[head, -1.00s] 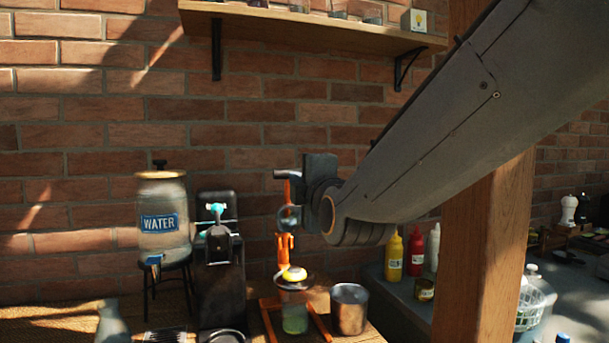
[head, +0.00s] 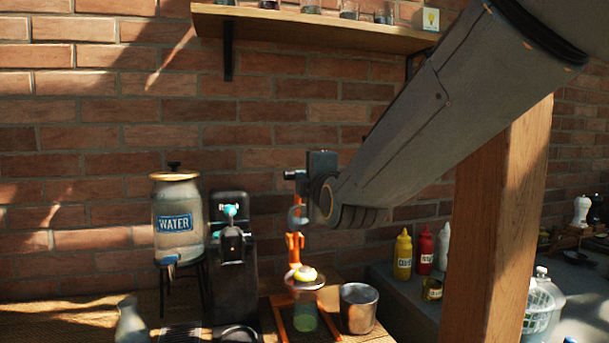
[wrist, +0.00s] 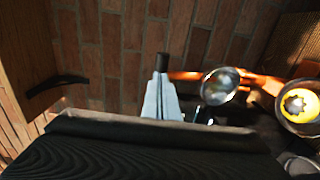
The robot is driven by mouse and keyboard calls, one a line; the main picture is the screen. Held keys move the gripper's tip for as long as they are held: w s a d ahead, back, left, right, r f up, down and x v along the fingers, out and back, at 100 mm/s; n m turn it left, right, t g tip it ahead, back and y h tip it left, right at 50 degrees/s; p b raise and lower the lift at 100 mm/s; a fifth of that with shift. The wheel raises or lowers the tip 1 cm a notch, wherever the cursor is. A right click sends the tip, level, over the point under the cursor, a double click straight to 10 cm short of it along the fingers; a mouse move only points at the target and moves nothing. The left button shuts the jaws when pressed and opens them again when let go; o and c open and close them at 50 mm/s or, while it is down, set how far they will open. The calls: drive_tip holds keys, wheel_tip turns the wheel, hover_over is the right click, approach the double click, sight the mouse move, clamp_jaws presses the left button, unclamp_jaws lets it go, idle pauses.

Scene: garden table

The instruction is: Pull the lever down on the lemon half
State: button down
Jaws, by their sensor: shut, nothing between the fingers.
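The orange press (head: 294,248) stands on the table in the head view, its lever arm raised. In the wrist view its orange lever arm (wrist: 184,75) ends in a black grip (wrist: 162,65). A silver press cup (wrist: 219,86) hangs beside it. The yellow lemon half (head: 305,273) sits cut side down on the strainer below, above a glass (head: 304,317). It also shows in the wrist view (wrist: 298,104). My gripper (wrist: 162,79) is shut and empty, its tips at the black grip. I cannot tell whether they touch. In the head view the fingers are hard to make out.
A metal cup (head: 357,309) stands right of the press. A dark machine (head: 231,250) and a water dispenser (head: 179,213) stand to the left. A wooden post (head: 500,210) rises at the right. A shelf (head: 310,27) hangs above on the brick wall.

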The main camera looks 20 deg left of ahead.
sight(300, 203)
drive_tip(key=w+a+p, duration=0.1)
drive_tip(key=w+r+p, duration=0.1)
drive_tip(key=w, duration=0.1)
drive_tip(key=shift+a+r+h, duration=0.15)
drive_tip(key=shift+a+h, duration=0.15)
drive_tip(key=shift+a, duration=0.05)
drive_tip(key=shift+w+a+r+g, duration=0.1)
drive_tip(key=shift+r+g, duration=0.05)
drive_tip(key=shift+g, duration=0.15)
